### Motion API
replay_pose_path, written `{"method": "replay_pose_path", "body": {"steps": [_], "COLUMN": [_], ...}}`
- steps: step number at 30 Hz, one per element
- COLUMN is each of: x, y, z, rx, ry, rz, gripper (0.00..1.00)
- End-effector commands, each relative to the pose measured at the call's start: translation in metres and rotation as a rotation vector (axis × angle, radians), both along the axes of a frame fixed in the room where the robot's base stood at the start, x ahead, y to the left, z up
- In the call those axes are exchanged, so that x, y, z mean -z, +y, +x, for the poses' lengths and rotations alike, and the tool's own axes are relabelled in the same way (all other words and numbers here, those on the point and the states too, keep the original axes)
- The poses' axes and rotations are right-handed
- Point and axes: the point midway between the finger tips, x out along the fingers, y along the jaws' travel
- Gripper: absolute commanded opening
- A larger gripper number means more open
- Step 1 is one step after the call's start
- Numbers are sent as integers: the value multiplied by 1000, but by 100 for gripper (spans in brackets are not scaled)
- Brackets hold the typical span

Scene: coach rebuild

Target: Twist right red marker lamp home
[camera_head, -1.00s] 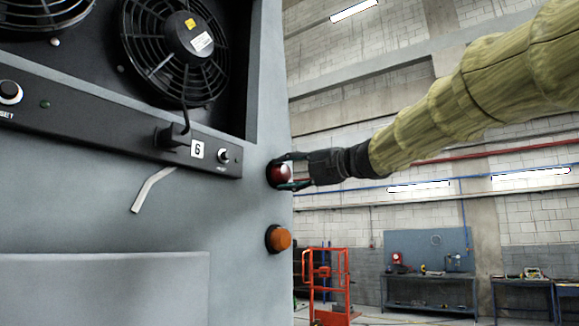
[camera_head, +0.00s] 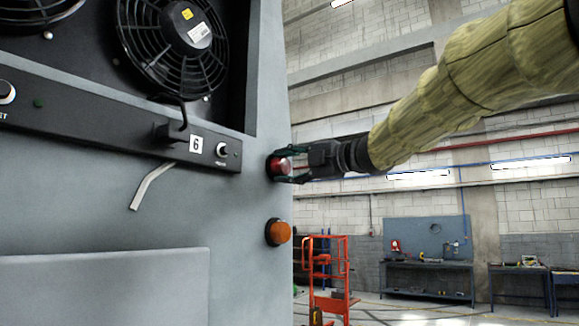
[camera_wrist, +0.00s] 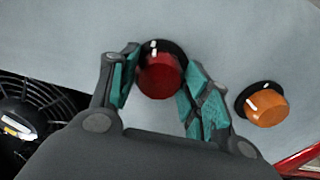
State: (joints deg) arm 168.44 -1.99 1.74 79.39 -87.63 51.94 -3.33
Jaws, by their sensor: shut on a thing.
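The red marker lamp (camera_head: 280,166) sits at the right edge of the grey coach panel, above the amber lamp. In the wrist view the red lamp (camera_wrist: 160,76) shows between the two teal-padded fingers, with its dark round base against the panel and a white mark at its top. My gripper (camera_head: 284,166) reaches in from the right and is shut on the red lamp; it also shows in the wrist view (camera_wrist: 158,88).
The amber lamp (camera_head: 278,232) is just below the red one and shows at right in the wrist view (camera_wrist: 264,106). A black fan (camera_head: 172,45) and a control strip (camera_head: 90,115) are at left. An orange lift (camera_head: 328,280) and workbench (camera_head: 428,282) stand behind.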

Motion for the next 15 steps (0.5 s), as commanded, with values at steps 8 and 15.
{"method": "replay_pose_path", "body": {"steps": [8, 15], "x": [-1, -1], "y": [0, -1], "z": [0, 0], "rx": [-1, 1], "ry": [-1, -1], "rz": [0, 0], "gripper": [69, 69]}}
